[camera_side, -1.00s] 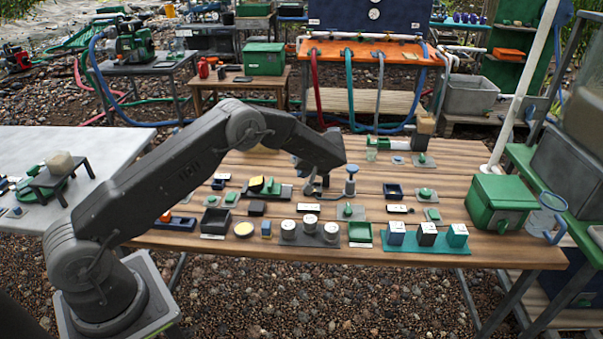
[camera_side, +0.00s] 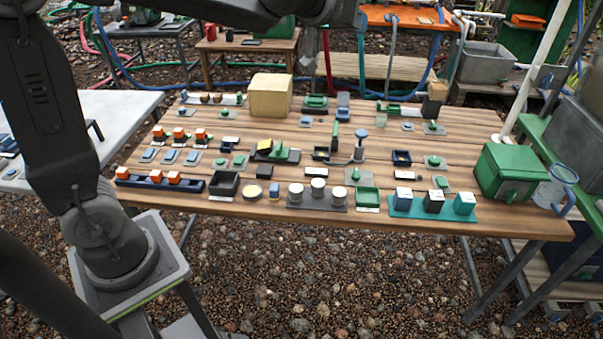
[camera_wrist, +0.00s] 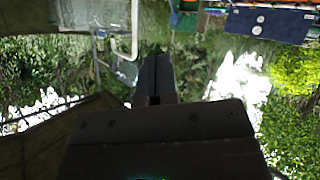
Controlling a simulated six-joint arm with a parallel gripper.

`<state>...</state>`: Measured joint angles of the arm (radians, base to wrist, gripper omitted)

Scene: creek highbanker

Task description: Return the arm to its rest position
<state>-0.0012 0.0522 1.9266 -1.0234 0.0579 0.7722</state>
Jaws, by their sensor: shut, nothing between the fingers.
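My arm rises on the left in the side view and runs along the top edge, high above the wooden work table (camera_side: 470,120). The end of the arm is cut off by the top of that picture, so the gripper is not clearly seen there. In the wrist view my gripper (camera_wrist: 154,70) shows as dark fingers close together, with nothing between them. Beyond the fingers are greenery and bright patches, and no table surface is near them.
The table holds a tan box (camera_side: 271,96), a black tray (camera_side: 224,184), a teal rack (camera_side: 432,209) of small blocks and several other small parts. A green box (camera_side: 510,173) stands at the right end. A white table (camera_side: 110,108) is at left. The air above the tabletop is clear.

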